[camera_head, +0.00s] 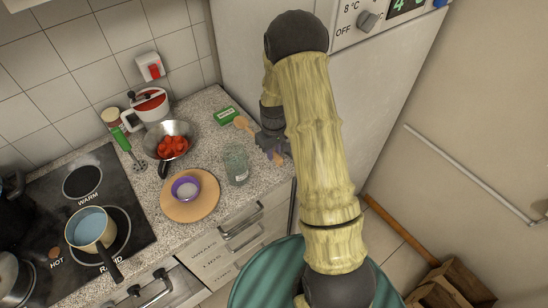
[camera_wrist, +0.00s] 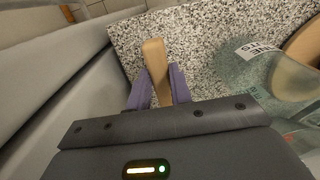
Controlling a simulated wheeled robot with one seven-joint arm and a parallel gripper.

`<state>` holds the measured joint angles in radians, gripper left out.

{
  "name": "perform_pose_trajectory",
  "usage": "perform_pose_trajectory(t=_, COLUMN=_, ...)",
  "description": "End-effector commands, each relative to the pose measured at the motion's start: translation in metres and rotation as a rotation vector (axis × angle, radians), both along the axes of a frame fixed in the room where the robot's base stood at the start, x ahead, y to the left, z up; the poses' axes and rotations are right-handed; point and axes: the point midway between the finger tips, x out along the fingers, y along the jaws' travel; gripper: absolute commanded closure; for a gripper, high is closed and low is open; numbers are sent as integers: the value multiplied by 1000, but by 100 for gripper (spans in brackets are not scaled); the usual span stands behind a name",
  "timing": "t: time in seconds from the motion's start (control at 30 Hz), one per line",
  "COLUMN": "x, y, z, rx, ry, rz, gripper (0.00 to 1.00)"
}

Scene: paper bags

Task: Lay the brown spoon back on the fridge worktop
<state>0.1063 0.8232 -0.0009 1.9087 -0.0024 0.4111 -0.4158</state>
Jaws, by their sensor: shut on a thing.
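My gripper (camera_head: 272,146) is over the right end of the speckled worktop (camera_head: 207,104), close beside the fridge. It is shut on the brown spoon. The spoon's rounded end (camera_head: 242,123) points up and left out of the jaws, and a short bit of the handle shows on the other side. In the wrist view, the spoon (camera_wrist: 155,58) runs between the two purple fingers (camera_wrist: 158,88) with its handle over the speckled worktop (camera_wrist: 205,35). I cannot tell whether the spoon touches the surface. My arm hides part of the gripper.
A glass jar (camera_head: 236,165) stands just left of the gripper; it also shows in the wrist view (camera_wrist: 250,75). A green box (camera_head: 227,116) lies behind. A pan of red pieces (camera_head: 169,130) and a round board (camera_head: 205,205) with a purple bowl (camera_head: 184,179) are further left. The fridge (camera_head: 237,45) walls the right.

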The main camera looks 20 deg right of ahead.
Motion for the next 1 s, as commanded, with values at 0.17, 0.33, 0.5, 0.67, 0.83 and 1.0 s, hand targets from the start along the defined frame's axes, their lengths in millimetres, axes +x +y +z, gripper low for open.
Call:
perform_pose_trajectory(t=0.17, x=-1, y=0, z=-14, rx=1, ry=4, rz=0, gripper=100)
perform_pose_trajectory(t=0.33, x=0, y=1, z=-35, rx=0, ry=2, rz=2, gripper=100)
perform_pose_trajectory(t=0.5, x=0, y=2, z=-41, rx=0, ry=0, rz=2, gripper=100)
perform_pose_trajectory(t=0.67, x=0, y=6, z=-42, rx=0, ry=0, rz=11, gripper=100)
perform_pose_trajectory(t=0.83, x=0, y=6, z=-43, rx=0, ry=0, rz=11, gripper=63)
perform_pose_trajectory(t=1.0, x=0, y=2, z=-43, rx=0, ry=0, rz=4, gripper=57)
